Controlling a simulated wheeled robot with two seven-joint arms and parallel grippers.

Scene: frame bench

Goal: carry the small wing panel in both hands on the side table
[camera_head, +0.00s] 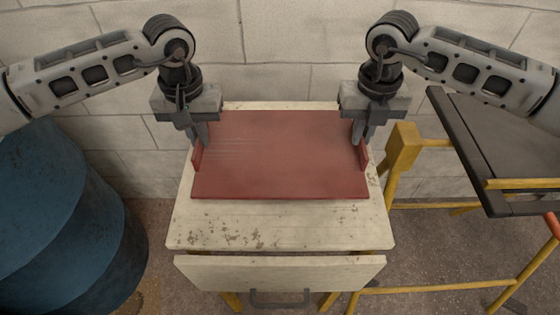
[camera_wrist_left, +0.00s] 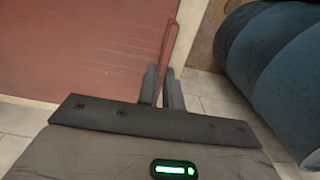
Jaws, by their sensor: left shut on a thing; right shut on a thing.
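The small wing panel (camera_head: 281,155) is a flat dark red sheet with a raised lip on its left and right sides. It lies level over the side table (camera_head: 280,228), a worn cream top with a drawer; I cannot tell whether it touches the top. My left gripper (camera_head: 198,138) is shut on the panel's left lip, and my right gripper (camera_head: 361,136) is shut on its right lip. In the left wrist view the left fingers (camera_wrist_left: 162,90) clasp the upright lip of the panel (camera_wrist_left: 85,50).
A blue barrel (camera_head: 62,225) stands left of the table and also shows in the left wrist view (camera_wrist_left: 270,75). A yellow frame with a dark panel (camera_head: 500,140) stands at the right. A pale block wall (camera_head: 285,45) is close behind. The table's front strip is bare.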

